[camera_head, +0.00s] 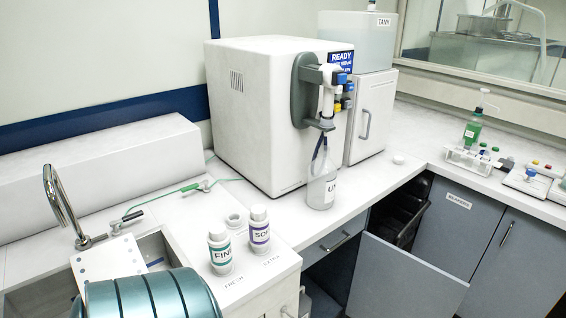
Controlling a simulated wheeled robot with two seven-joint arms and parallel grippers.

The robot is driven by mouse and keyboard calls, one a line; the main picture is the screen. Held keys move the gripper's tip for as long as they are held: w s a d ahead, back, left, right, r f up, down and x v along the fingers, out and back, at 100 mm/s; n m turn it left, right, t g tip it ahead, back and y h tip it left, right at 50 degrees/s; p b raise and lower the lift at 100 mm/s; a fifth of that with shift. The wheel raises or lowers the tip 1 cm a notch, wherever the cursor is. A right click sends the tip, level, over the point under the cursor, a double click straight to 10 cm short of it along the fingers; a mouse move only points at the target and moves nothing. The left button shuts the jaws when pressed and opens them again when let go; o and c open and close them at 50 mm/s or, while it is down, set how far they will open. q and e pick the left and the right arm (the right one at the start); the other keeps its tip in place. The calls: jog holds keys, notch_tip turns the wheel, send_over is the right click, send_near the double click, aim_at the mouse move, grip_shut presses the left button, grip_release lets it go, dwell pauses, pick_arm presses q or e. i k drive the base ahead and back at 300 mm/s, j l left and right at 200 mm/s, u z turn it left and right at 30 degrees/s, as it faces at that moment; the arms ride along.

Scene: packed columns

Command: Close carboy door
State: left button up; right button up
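A flat grey door panel (410,275) stands swung out from the counter front below the white analyzer, in the lower middle right. Its upper left corner meets the cabinet front below a grey drawer (336,245). A dark cabinet opening (340,288) shows to the left of the panel. The inside is in shadow and cut by the frame's bottom edge, so I cannot make out a carboy. No gripper is in view.
The white analyzer (265,110) stands on the counter with a clear bottle (321,180) under its nozzle. Two labelled bottles, one teal (219,250) and one purple (259,229), stand near the sink. A black bin (402,217) sits behind the panel. Closed grey cabinets (515,265) stand right.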

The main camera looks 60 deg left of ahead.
aim_at(388, 281)
jog(key=i+l, duration=0.45)
jog(key=i+u, duration=0.1)
jog(key=u, duration=2.1)
